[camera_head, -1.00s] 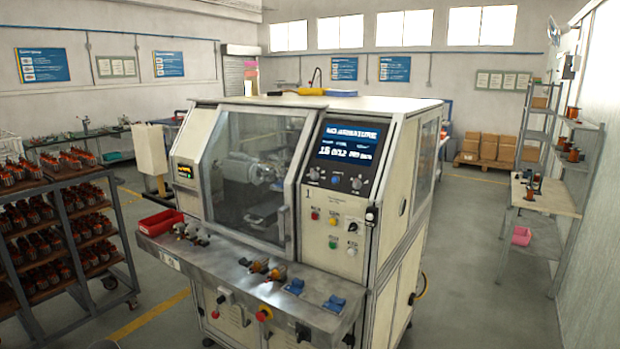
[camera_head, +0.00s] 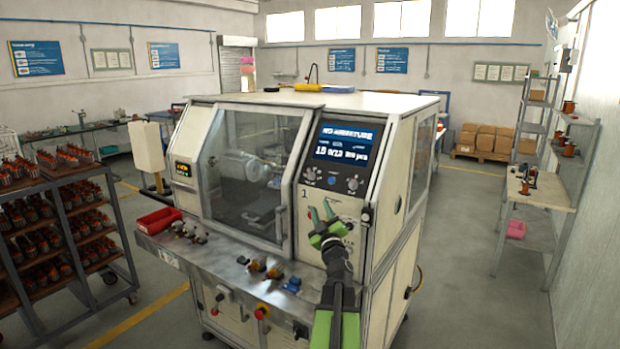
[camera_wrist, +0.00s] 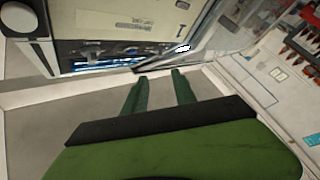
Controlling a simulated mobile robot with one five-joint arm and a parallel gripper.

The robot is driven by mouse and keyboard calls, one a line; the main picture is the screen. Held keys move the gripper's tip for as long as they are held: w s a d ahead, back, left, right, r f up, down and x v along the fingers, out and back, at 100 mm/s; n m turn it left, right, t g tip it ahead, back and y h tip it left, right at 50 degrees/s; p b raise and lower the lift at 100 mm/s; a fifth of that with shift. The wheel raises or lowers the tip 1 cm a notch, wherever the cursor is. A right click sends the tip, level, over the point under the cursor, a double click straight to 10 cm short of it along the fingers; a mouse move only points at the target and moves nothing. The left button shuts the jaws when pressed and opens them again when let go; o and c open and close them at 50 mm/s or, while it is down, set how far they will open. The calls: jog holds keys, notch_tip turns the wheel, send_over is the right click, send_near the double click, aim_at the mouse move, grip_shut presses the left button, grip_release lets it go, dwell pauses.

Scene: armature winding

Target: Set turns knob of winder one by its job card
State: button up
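Winder one (camera_head: 375,215), a cream machine marked "1", stands in the middle of the head view. Under the display are a left knob (camera_head: 310,172), a small blue control (camera_head: 332,181) and a right knob (camera_head: 353,185); I cannot read which is the turns knob. My gripper (camera_head: 320,212) is in front of the panel, below the knobs, its fingers apart and empty. The wrist view also shows the gripper (camera_wrist: 158,80) with a gap between its green fingers. Buttons behind the gripper are partly hidden. No job card is readable.
The winder's metal shelf (camera_head: 225,262) juts out in front, with a red tray (camera_head: 158,219) and small fixtures. A glass door (camera_head: 250,170) is left of the panel. A rack of armatures (camera_head: 62,235) stands at left.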

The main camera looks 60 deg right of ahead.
aim_at(311, 177)
jog(key=p+x, duration=0.5)
jog(key=x, duration=1.2)
jog(key=shift+w, duration=0.25)
grip_shut()
